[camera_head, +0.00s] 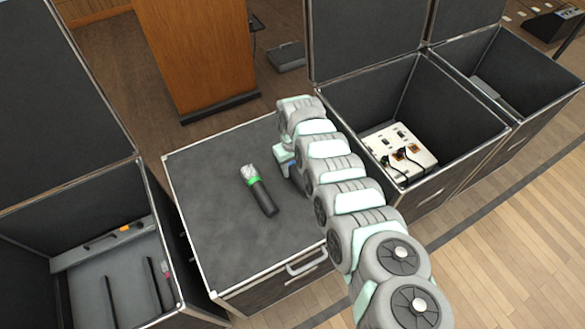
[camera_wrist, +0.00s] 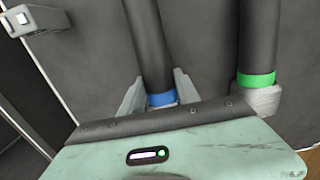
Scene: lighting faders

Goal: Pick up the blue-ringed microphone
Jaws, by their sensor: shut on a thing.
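The blue-ringed microphone (camera_wrist: 150,45) shows in the wrist view as a dark handle with a blue ring near its lower end. My gripper (camera_wrist: 161,88) has its two fingers on either side of it at the blue ring, shut on it. The microphone's head is hidden behind my gripper's body. I cannot tell whether the microphone touches the case top.
A green-ringed microphone (camera_head: 259,190) lies on the grey case top (camera_head: 205,190), beside my gripper; it also shows in the wrist view (camera_wrist: 258,50). Open cases stand left (camera_head: 110,285) and right (camera_head: 455,130). A wooden lectern (camera_head: 195,50) stands behind.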

